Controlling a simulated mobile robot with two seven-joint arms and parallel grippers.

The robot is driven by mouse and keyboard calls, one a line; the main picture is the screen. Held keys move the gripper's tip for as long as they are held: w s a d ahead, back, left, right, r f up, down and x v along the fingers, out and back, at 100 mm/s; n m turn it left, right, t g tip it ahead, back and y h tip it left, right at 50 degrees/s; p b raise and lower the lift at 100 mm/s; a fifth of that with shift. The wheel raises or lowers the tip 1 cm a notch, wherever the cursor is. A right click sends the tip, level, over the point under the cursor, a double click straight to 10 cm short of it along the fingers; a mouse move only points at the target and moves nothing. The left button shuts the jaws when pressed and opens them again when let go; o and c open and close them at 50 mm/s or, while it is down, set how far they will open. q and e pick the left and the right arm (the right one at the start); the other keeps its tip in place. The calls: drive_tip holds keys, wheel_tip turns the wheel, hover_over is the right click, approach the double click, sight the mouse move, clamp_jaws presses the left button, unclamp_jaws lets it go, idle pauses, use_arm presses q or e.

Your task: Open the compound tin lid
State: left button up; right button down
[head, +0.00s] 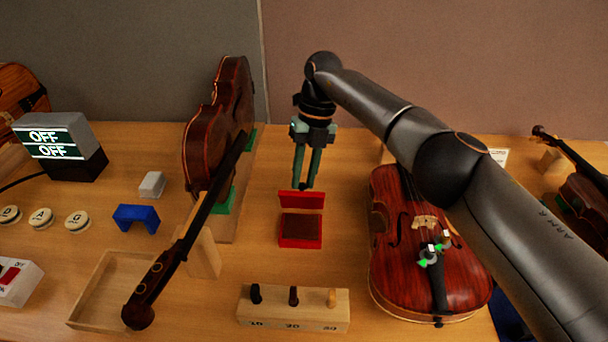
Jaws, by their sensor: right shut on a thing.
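The compound tin (301,231) is a small red box with a dark brown inside, in the middle of the bench in the head view. Its red lid (300,200) stands raised along the tin's far edge, and the brown contents show. My right gripper (304,186) reaches down from above and behind the tin. Its green-grey fingers are shut on the lid's upper edge, with the tips at that edge. My left gripper is not in view.
A violin (386,255) lies right of the tin; another (222,120) stands on edge to the left. A wooden block (293,318) with several pegs is in front. A blue bridge-shaped piece (136,213), a tray (84,290) and an OFF display (55,140) are left.

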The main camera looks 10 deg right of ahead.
sight(305, 186)
idle(0.3)
drive_tip(key=c, duration=0.7)
unclamp_jaws()
drive_tip(key=r, duration=0.2)
drive_tip(key=s+r+b, duration=0.1)
drive_tip(key=r, duration=0.1)
drive_tip(key=shift+s+r, duration=0.15)
drive_tip(key=shift+r, duration=0.15)
drive_tip(key=s+a+r+b, duration=0.1)
drive_tip(key=s+r+b, duration=0.2)
drive_tip(key=s+r, duration=0.5)
drive_tip(key=s, duration=0.4)
drive_tip(key=shift+s+a+r, duration=0.2)
drive_tip(key=shift+s+a, duration=0.1)
drive_tip(key=shift+a, duration=0.1)
